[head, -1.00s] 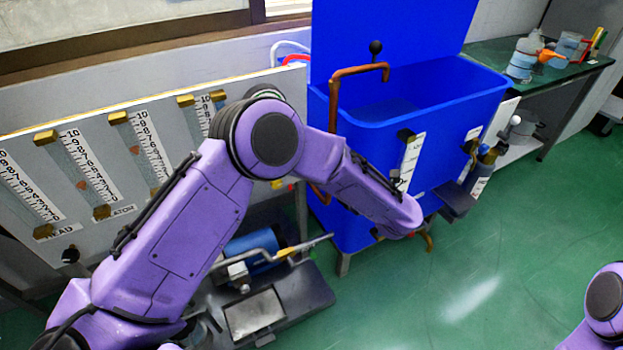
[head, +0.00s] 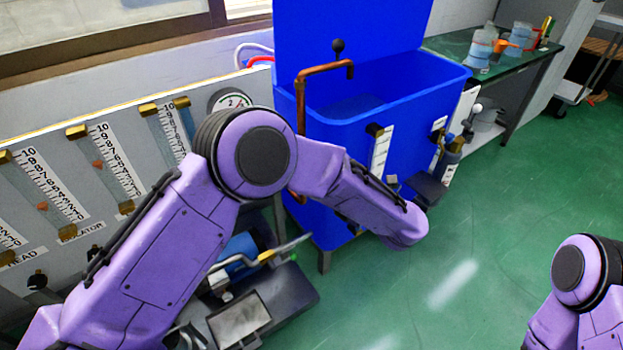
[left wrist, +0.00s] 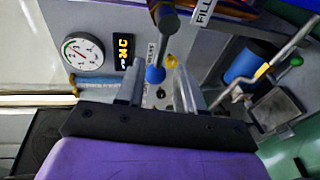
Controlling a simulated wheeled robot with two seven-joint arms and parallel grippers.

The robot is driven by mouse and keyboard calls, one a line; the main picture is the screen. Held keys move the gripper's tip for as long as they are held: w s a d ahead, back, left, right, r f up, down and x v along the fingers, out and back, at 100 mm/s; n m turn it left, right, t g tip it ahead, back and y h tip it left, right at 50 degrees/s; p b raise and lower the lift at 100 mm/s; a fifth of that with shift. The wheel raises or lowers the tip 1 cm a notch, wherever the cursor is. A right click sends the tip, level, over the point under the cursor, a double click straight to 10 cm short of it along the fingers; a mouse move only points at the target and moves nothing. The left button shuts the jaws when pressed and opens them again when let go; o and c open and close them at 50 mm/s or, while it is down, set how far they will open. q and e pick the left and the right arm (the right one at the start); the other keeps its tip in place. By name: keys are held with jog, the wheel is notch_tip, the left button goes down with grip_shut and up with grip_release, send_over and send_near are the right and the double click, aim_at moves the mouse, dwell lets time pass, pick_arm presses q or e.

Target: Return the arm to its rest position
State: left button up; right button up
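My left arm (head: 180,230) is purple and reaches in from the left in the head view, bent at the elbow. Its forearm slants down in front of a blue tank. A valve with a blue end shows beyond the gap. Part of my right arm (head: 582,285) shows at the lower right; its gripper is out of view.
The blue tank (head: 415,105) with a copper pipe (head: 302,105) stands behind my forearm. A panel of flow gauges (head: 115,165) is at left. A pump unit (head: 240,315) sits low below my arm. The green floor (head: 480,235) at right is clear.

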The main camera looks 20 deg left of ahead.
pick_arm(q)
jog(key=v, duration=0.3)
jog(key=shift+s+d, duration=0.15)
jog(key=shift+d, duration=0.15)
notch_tip(320, 180, down, 5)
jog(key=w+m+t+h+p, duration=0.25)
jog(key=m+t+h, duration=0.4)
jog(key=m, duration=0.55)
jog(key=s+a+f+m+g+h+p, duration=0.2)
jog(key=s+a+f+m+h, duration=0.2)
jog(key=s+a+f+m, duration=0.35)
jog(key=s+a+f+m+g+p, duration=0.2)
jog(key=s+a, duration=0.4)
jog(key=s, duration=0.7)
jog(key=s+a+f+m+g+p, duration=0.2)
jog(key=s+a+f+g+p, duration=0.2)
jog(key=s, duration=0.9)
jog(key=shift+s+a+g, duration=0.3)
jog(key=shift+a+g, duration=0.85)
jog(key=shift+g, duration=0.1)
